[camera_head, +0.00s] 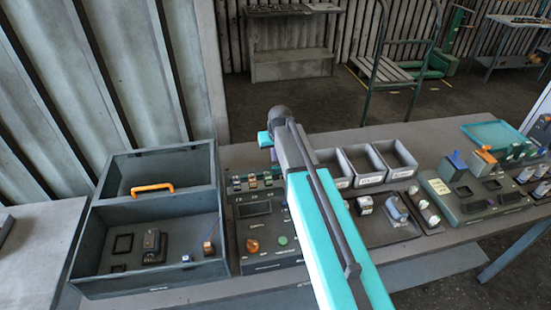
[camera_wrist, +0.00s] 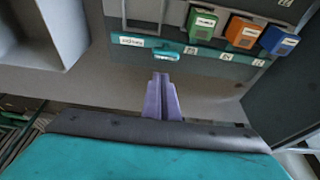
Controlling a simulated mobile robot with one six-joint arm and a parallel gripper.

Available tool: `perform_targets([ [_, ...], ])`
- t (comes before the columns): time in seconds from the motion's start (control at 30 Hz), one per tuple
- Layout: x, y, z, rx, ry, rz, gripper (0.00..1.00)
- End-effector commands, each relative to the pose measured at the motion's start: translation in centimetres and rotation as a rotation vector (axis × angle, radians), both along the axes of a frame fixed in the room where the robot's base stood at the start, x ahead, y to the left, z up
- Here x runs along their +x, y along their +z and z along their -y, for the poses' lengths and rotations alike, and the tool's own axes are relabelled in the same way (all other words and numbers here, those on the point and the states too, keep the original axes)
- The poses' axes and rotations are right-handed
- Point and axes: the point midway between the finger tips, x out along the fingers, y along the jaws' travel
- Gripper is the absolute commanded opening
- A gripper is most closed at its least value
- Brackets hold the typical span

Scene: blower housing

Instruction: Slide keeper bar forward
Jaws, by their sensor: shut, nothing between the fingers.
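My gripper (camera_wrist: 162,78) shows in the wrist view as two purple fingers, shut together with nothing between them. Its tips are just below the front edge of a grey unit (camera_wrist: 140,22). A teal bar (camera_wrist: 215,54) runs along that edge, just beyond the fingertips; a small gap seems to lie between them. I cannot tell for sure whether this is the keeper bar. Green (camera_wrist: 201,23), orange (camera_wrist: 243,32) and blue (camera_wrist: 279,40) blocks stand in a row behind it.
An open dark box (camera_head: 150,288) with an orange handle (camera_head: 152,188) stands on the bench at the left. Grey bins (camera_head: 362,182) stand right of my arm. A panel with knobs (camera_head: 245,262) lies between. More units (camera_head: 470,213) fill the right side.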

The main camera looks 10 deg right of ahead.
Motion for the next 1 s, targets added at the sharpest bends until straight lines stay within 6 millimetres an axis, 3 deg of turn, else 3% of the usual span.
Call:
perform_targets([
  [0.17, 1.5, 0.1, 0.0, 0.000, 0.000, 0.005, 0.00],
  [1.0, -1.4, 7.6, 0.0, 0.000, 0.000, 0.008, 0.00],
])
